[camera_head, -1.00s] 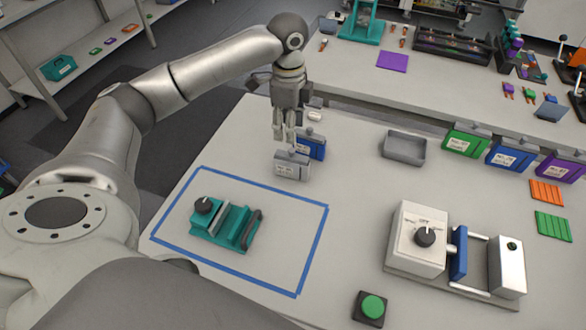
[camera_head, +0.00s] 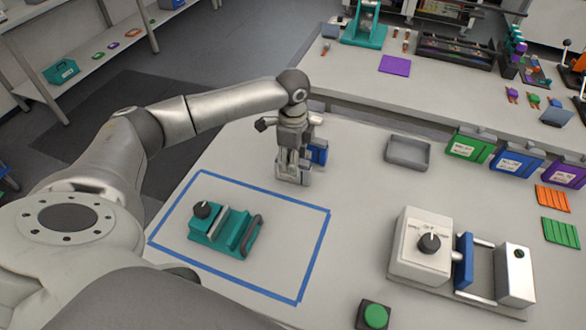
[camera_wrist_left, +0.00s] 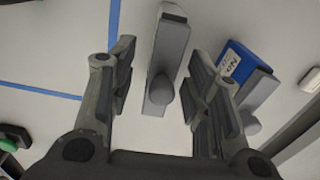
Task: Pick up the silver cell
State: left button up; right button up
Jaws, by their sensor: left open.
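The silver cell (camera_head: 292,180) stands on the white table just right of the blue tape outline, mostly hidden by my left gripper (camera_head: 292,170) in the head view. In the left wrist view the silver cell (camera_wrist_left: 166,65) lies between the two spread fingers of my left gripper (camera_wrist_left: 162,90), with a gap on each side. A rounded grey knob on it points toward the palm. My left gripper is open and around the cell. My right gripper is not in view.
A blue cell (camera_head: 318,152) stands close behind the silver cell, beside the right finger in the left wrist view (camera_wrist_left: 245,75). A teal fixture (camera_head: 222,228) sits inside the blue tape. A grey tray (camera_head: 408,152) and white cycler (camera_head: 425,245) stand to the right.

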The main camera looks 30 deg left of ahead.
pick_arm(q)
jog(key=shift+f, duration=1.4)
jog(key=shift+r, duration=0.1)
grip_shut()
